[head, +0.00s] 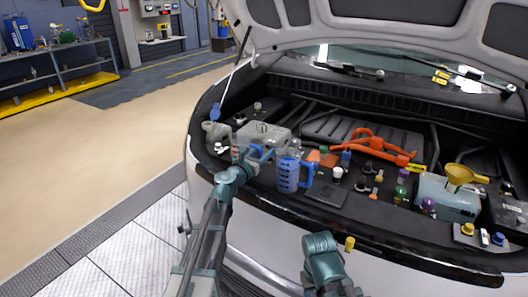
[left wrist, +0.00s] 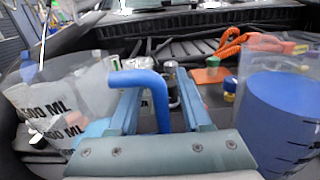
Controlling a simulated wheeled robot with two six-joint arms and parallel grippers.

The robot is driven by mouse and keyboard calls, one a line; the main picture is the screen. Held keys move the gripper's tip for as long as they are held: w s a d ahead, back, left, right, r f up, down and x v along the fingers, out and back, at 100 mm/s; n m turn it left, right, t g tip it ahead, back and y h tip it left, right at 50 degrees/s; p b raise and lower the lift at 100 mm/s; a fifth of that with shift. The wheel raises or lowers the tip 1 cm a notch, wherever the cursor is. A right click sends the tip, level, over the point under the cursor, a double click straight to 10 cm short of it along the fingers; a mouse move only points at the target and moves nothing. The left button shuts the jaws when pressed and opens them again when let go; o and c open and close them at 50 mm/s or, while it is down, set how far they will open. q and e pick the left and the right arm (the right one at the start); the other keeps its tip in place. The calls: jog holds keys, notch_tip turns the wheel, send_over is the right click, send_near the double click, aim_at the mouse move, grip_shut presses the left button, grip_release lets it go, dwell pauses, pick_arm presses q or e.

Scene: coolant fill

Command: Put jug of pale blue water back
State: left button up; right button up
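A clear jug (head: 238,150) with "500 ML" markings and pale blue water low in it stands at the front left of the engine bay. It also shows at the left of the left wrist view (left wrist: 62,105). Its blue handle (left wrist: 148,80) rises between the fingers of my left gripper (left wrist: 165,105). The fingers are apart, with gaps beside the handle. In the head view my left gripper (head: 250,160) partly hides this jug. My right gripper (head: 320,243) is low in the head view, in front of the car; its fingers do not show clearly.
A jug of darker blue liquid (head: 288,175) stands close to the right of my left gripper. A grey box (head: 264,134), an orange part (head: 376,145), several small caps and a yellow funnel (head: 462,175) crowd the bay. The raised hood (head: 350,28) is above.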

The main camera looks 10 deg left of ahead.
pick_arm(q)
jog(key=shift+r, duration=0.1)
jog(key=shift+s, duration=0.25)
jog(key=v, duration=1.1)
jog(key=shift+s+a, duration=0.1)
jog(key=shift+s, duration=0.15)
